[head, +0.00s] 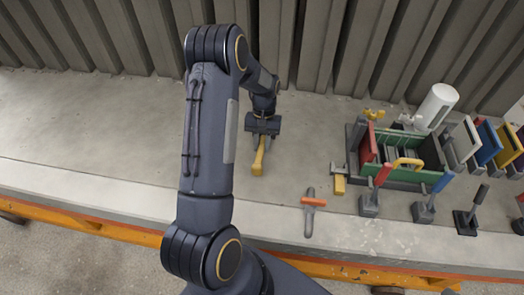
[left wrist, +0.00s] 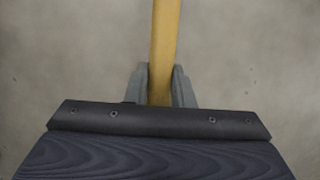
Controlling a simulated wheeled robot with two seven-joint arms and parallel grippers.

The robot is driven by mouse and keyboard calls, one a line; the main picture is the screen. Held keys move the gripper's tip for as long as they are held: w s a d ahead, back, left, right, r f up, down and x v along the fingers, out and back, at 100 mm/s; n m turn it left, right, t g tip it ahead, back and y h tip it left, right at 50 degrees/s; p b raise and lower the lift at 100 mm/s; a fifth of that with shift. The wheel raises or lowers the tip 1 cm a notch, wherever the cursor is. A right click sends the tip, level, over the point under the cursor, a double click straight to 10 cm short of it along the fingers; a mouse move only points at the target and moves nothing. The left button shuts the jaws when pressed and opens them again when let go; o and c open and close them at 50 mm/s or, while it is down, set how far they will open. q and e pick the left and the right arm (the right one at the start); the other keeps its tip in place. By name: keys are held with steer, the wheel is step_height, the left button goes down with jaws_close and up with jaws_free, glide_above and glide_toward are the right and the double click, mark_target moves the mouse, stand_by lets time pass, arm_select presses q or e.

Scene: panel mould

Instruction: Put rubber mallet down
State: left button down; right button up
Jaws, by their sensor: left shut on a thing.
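My left gripper (head: 262,136) is shut on a yellow handle, which I take as the rubber mallet (head: 259,163). In the head view the handle sticks out from the jaws towards the front edge of the concrete slab. In the left wrist view the mallet (left wrist: 165,38) runs up between the two grey fingers (left wrist: 160,85), with bare concrete behind it. The mallet's head is not visible in either view. I cannot tell whether the mallet touches the slab. My right gripper is not in view.
The concrete slab (head: 100,140) is clear on the left. An orange-handled tool (head: 313,202) and a yellow-grey piece (head: 340,184) lie to the right. A ribbed wall closes the back.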

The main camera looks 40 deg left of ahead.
mark_target(262, 149)
arm_select(q)
steer(key=shift+f+b, duration=0.35)
steer(key=shift+f, duration=0.95)
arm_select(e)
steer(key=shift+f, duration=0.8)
arm_select(q)
steer(key=shift+f, duration=0.2)
steer(key=c, duration=1.3)
jaws_free()
steer(key=shift+d, duration=0.1)
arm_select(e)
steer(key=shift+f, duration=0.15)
arm_select(q)
steer(key=shift+o, duration=0.2)
steer(key=shift+r, duration=0.15)
